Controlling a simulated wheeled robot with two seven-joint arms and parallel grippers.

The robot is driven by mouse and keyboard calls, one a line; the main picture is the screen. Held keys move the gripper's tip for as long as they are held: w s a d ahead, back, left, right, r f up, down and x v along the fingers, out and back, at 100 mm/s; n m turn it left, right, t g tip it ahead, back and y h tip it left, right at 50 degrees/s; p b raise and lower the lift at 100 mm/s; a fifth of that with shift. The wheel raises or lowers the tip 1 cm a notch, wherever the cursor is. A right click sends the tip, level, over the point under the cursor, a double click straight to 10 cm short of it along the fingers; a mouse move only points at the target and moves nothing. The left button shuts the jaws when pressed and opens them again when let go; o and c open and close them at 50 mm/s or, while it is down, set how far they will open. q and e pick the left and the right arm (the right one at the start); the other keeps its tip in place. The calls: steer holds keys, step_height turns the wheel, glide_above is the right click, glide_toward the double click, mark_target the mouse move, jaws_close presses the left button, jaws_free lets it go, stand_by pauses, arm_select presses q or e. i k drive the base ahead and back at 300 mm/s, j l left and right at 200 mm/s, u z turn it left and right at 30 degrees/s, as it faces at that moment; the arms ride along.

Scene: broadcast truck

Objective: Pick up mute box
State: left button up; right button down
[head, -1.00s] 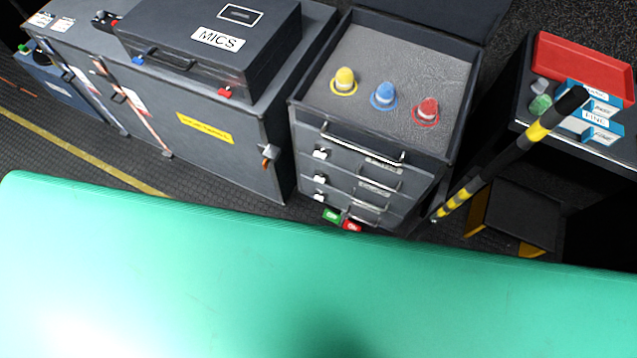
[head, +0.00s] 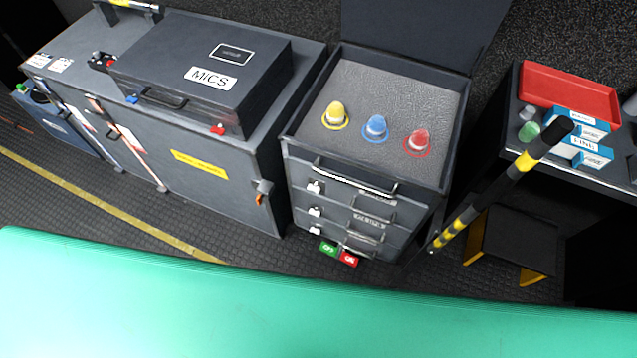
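No label in the head view reads as a mute box. A small dark box with red and pale buttons (head: 103,61) sits on the long grey cabinet at the upper left, beside the MICS case; I cannot tell whether it is the mute box. Neither of my grippers is in view.
A closed MICS case (head: 205,60) lies on the grey cabinet (head: 220,150). An open-topped drawer unit (head: 345,205) holds yellow, blue and red knobs. A striped pole (head: 500,185) leans before a dark table with a red tray (head: 570,90). A step stool (head: 512,245) stands below.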

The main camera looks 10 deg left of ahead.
mark_target(101, 65)
steer(key=j+u, duration=0.1)
steer(key=u, duration=0.4)
steer(key=i+u, duration=0.1)
steer(key=u, duration=0.4)
steer(key=i+u, duration=0.1)
steer(key=u, duration=0.4)
steer(key=j+z, duration=0.1)
steer(key=z, duration=0.4)
steer(key=i+j+z, duration=0.4)
steer(key=j+z, duration=0.15)
steer(key=i+j+z, duration=0.15)
steer(key=j+z, duration=0.15)
steer(key=j, duration=0.25)
steer(key=i+j+z, duration=0.1)
steer(key=j+z, duration=0.2)
steer(key=j, duration=0.1)
